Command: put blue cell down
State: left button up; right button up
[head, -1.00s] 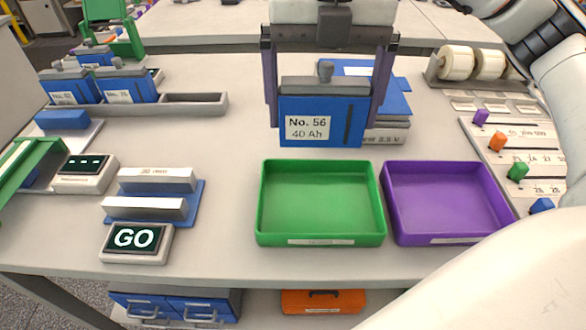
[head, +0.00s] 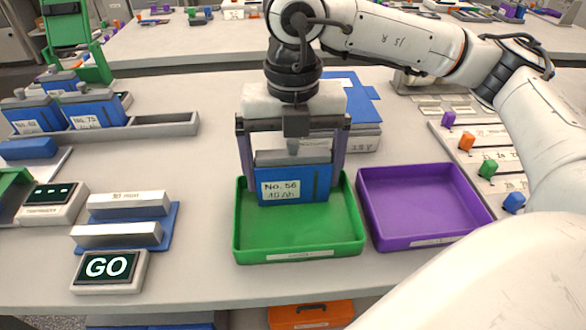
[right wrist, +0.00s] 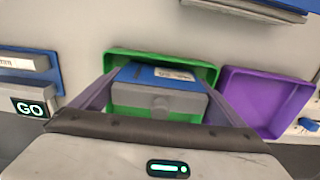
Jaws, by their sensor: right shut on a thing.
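The blue cell (head: 293,186), with a grey top and a label reading No. 56, 40 Ah, is held upright between the fingers of my right gripper (head: 293,165). It is over the back part of the green tray (head: 300,256); I cannot tell whether it touches the tray floor. In the right wrist view the cell (right wrist: 160,100) sits between both fingers (right wrist: 165,98), with the green tray (right wrist: 205,68) around it. My left gripper is not in view.
A purple tray (head: 425,243) stands right of the green one. A GO display (head: 108,268) and a blue stand with grey bars (head: 125,225) are to the left. Other blue cells (head: 97,113) stand at the back left. Coloured pegs (head: 466,143) line a board at right.

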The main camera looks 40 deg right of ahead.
jog(key=shift+f, duration=0.1)
jog(key=o, duration=1.3)
notch_tip(320, 180, up, 12)
jog(key=shift+r+p, duration=0.15)
jog(key=shift+p, duration=0.7)
